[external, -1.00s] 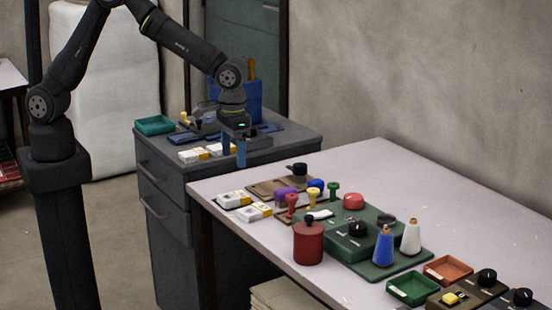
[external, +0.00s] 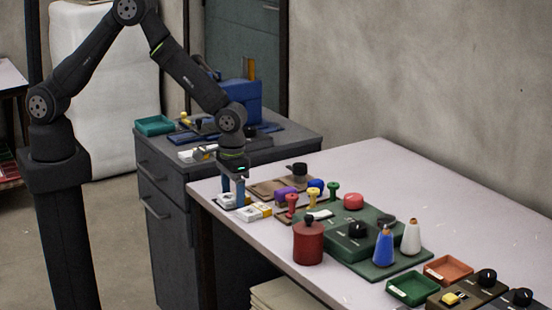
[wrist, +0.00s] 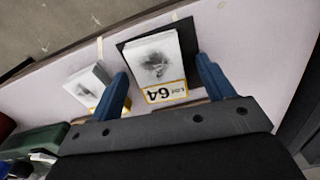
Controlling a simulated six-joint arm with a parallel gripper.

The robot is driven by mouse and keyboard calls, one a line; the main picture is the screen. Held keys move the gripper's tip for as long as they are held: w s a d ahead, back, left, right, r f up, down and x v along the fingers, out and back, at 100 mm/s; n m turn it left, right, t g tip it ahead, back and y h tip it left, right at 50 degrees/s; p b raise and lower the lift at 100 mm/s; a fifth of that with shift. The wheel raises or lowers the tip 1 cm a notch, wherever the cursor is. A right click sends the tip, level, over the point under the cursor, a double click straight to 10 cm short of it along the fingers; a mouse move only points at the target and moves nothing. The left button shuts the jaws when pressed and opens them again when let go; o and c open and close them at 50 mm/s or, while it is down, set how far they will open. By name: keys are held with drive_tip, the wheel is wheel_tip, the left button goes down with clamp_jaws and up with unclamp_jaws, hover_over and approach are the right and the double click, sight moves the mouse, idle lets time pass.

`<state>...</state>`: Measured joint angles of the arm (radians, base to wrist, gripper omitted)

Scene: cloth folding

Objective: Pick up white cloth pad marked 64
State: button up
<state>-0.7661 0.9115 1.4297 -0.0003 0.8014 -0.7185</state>
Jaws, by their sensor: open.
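The white cloth pad marked 64 (wrist: 153,58) lies on a dark square in the wrist view, with a yellow-edged label reading "64" at its near end. Its top has a grey smudge. My gripper (wrist: 166,83) is open, with its blue fingers on either side of the pad's near end in that view. In the external view my gripper (external: 232,193) is over the table's near left corner, pointing down. The pad (external: 227,201) shows only partly there, behind the fingers. I cannot tell whether the fingers touch it.
A second white pad with a yellow band (external: 253,211) lies close beside it. Purple, red, blue and green knobs and a dark red canister (external: 308,243) stand to the right. The table's (external: 400,172) far side is clear. A grey cabinet (external: 160,180) stands left.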

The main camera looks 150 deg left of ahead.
drive_tip(key=c, duration=1.1)
drive_tip(key=shift+o, duration=0.2)
drive_tip(key=shift+r, duration=0.1)
